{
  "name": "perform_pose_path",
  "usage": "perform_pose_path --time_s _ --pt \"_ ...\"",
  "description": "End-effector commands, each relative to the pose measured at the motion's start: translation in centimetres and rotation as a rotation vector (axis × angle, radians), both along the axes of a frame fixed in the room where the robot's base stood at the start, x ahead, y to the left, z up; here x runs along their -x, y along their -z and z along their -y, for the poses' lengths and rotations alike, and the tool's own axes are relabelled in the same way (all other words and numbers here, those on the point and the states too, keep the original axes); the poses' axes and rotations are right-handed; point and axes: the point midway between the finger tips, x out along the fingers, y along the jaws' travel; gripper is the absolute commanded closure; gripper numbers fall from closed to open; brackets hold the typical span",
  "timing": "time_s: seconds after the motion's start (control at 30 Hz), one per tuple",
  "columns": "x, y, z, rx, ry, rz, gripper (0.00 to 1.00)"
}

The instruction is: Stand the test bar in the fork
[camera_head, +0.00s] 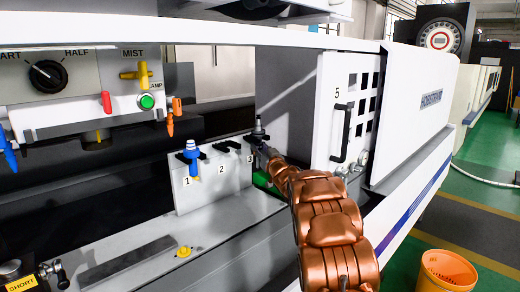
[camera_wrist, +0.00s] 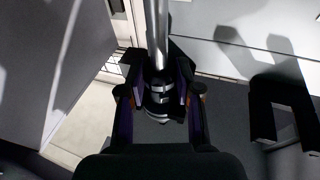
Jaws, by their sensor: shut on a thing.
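The test bar is a slim silver shaft (camera_wrist: 156,30) with a dark, ringed holder end. My gripper (camera_wrist: 158,98) is shut on that holder end, and the shaft runs toward the top of the wrist view. In the head view the bar's metallic upper end (camera_head: 259,126) shows above my gripper (camera_head: 262,148), at the place marked 3 on the pale rack plate (camera_head: 210,190). The bar looks about upright there. My gripper hides most of the fork at 3, so I cannot tell whether the bar is seated in it.
A blue tool (camera_head: 191,152) stands in the black fork at 1. The black fork at 2 (camera_head: 228,146) is empty. A black fork (camera_wrist: 282,110) also shows right of my gripper in the wrist view. The white door (camera_head: 345,115) with a black handle stands close on the right.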

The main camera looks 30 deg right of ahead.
Motion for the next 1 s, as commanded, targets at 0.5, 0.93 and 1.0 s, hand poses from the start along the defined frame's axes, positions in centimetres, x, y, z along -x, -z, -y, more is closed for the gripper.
perform_pose_path --time_s 0.5,0.93,1.0 --pt "0.01 0.36 -0.01 0.001 0.000 0.003 0.60" --pt "0.00 0.50 -0.01 0.000 0.000 0.000 0.37" --pt "0.01 0.58 -0.01 0.000 0.000 -0.001 0.37"
